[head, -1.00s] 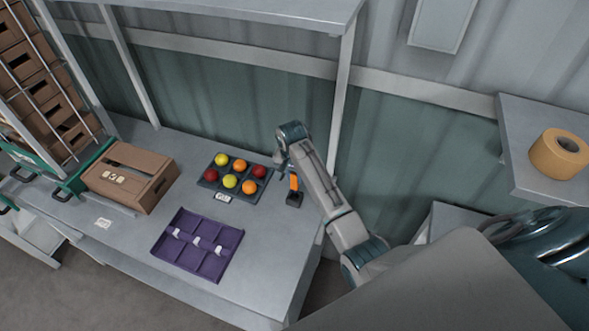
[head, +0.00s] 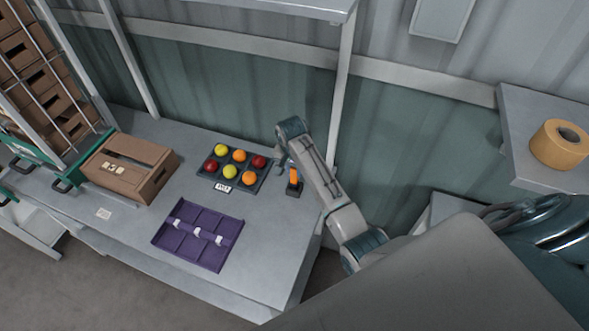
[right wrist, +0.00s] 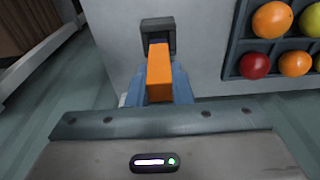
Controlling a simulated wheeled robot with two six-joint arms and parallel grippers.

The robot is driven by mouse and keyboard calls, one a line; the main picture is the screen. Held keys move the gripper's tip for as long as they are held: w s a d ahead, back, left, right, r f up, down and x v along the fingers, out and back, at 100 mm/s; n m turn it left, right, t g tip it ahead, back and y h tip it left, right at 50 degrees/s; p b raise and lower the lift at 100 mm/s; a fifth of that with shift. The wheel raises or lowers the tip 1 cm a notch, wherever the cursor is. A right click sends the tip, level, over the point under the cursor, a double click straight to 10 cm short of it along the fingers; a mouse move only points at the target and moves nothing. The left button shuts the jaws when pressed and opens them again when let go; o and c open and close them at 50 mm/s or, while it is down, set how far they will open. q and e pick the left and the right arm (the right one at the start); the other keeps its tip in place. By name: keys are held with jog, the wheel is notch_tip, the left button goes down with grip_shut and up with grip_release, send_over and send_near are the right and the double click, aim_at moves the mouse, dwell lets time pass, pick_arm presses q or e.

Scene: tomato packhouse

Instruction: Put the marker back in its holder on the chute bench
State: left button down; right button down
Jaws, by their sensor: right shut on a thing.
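The orange marker (head: 294,176) is upright at the right end of the chute bench. Its lower end meets the small dark holder (head: 294,190); how deep it sits in it I cannot tell. My right gripper (head: 290,168) is shut on the marker from above. In the right wrist view the marker (right wrist: 159,75) is between the fingers (right wrist: 159,88), with the dark holder (right wrist: 158,38) at its far end. My left gripper is not in view.
A dark tray of red, yellow and orange tomatoes (head: 234,186) lies left of the holder. A purple divided tray (head: 182,250) and a brown carton (head: 158,190) are farther left on the bench (head: 262,235). An upright post (head: 337,115) stands behind my right arm.

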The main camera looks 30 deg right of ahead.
jog(key=shift+f, duration=0.15)
jog(key=shift+f+b, duration=0.45)
jog(key=shift+f, duration=1.15)
jog(key=c, duration=1.2)
grip_release()
jog(key=shift+c, duration=0.5)
jog(key=shift+c, duration=1.2)
